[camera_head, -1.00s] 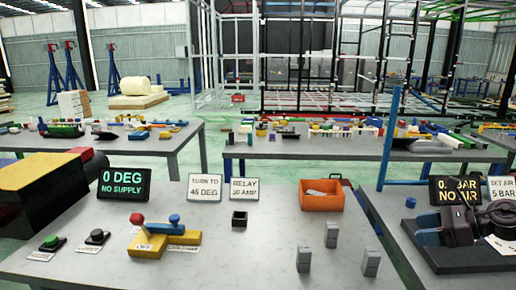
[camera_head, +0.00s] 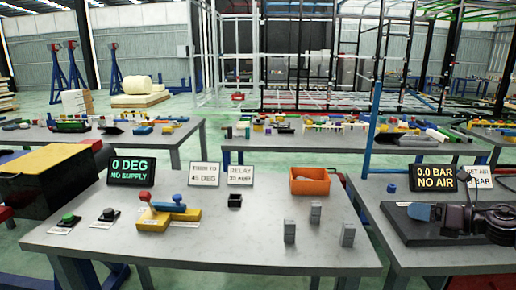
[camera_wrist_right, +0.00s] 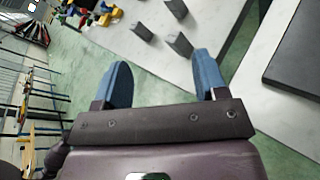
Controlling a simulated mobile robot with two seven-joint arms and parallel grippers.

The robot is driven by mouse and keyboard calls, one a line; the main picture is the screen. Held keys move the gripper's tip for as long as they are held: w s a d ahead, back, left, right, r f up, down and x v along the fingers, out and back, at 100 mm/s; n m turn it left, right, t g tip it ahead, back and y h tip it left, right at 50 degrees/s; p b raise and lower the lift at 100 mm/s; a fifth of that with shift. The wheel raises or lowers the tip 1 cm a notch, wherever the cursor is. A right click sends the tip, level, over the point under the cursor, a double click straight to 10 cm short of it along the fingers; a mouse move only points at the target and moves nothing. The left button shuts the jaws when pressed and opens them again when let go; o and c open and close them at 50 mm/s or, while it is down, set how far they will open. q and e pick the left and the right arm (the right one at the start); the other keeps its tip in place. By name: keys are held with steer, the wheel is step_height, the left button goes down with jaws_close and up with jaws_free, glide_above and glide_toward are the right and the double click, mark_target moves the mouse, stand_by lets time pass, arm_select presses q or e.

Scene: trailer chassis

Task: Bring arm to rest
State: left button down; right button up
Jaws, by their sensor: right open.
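My right gripper (camera_head: 456,220) is at the right edge of the head view, in front of the dark plate on the right table. In the right wrist view its two blue fingers (camera_wrist_right: 162,68) are spread apart with nothing between them. Green floor and the edge of a table show beyond the fingers. My left gripper is not in view.
The near table holds grey blocks (camera_head: 347,234), an orange bin (camera_head: 310,182), a yellow base with a blue lever (camera_head: 168,213), two buttons and signs. The right table has a dark plate (camera_head: 415,214) and a "0.0 BAR NO AIR" display (camera_head: 435,178). A floor gap separates these tables.

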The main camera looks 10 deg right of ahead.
steer(key=s+a+f+m+t+h, duration=0.1)
steer(key=s+a+f+m+h, duration=0.15)
steer(key=f+m, duration=0.45)
steer(key=s+a+f+m+h, duration=0.25)
steer(key=f+m, duration=0.35)
steer(key=m, duration=0.3)
steer(key=s+a+f+m+t+h, duration=0.1)
steer(key=s+a+f+m+h, duration=0.15)
steer(key=f+m, duration=0.45)
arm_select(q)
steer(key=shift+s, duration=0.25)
arm_select(e)
steer(key=s+a+f+m+g, duration=0.2)
steer(key=s+a+f+m, duration=0.4)
steer(key=a, duration=0.3)
steer(key=s+a+f+m+g, duration=0.2)
steer(key=s+a+f+m, duration=0.4)
steer(key=s+a, duration=0.3)
steer(key=shift+a+f, duration=0.2)
steer(key=shift+f, duration=0.05)
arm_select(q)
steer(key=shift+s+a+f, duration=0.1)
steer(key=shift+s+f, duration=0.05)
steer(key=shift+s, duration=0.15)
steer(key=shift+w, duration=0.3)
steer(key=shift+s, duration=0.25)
